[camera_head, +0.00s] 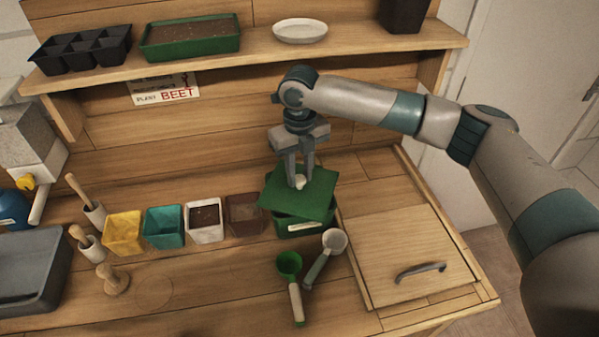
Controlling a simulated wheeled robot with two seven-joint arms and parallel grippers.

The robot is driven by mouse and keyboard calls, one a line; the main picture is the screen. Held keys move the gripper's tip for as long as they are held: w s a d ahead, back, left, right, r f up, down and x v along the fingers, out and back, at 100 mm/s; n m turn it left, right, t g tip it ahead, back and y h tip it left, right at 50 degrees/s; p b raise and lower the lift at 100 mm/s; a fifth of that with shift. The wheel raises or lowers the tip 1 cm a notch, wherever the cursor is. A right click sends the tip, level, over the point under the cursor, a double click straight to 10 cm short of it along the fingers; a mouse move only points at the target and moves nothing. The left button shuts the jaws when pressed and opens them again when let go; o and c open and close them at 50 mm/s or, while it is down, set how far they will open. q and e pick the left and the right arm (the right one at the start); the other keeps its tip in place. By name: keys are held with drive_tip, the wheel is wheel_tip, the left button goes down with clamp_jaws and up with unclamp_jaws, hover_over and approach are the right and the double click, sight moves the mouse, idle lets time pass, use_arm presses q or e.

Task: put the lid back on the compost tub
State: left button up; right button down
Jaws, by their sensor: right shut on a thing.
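The compost tub (292,225) is a green box with a pale label on its front. It stands on the wooden bench right of the row of small pots. The green lid (313,205) is tilted and turned over the top of the tub, covering most of its opening. I cannot tell whether lid and tub touch. My right gripper (300,182) points down from above and is shut on the lid's pale knob. The tub's inside is hidden. My left gripper is not in view.
Yellow, teal, white and brown pots (204,220) stand left of the tub. A green scoop (289,265) and a white scoop (333,241) lie in front of it. A wooden hatch (400,250) with a handle is at right. A shelf (350,42) runs above, behind my arm.

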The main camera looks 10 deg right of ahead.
drive_tip(key=shift+p, duration=0.4)
idle(0.6)
drive_tip(key=c, duration=0.9)
unclamp_jaws()
drive_tip(key=shift+r, duration=0.1)
drive_tip(key=shift+r+p, duration=3.3)
drive_tip(key=shift+r, duration=0.05)
clamp_jaws()
drive_tip(key=shift+f+b, duration=1)
drive_tip(key=shift+f, duration=1.85)
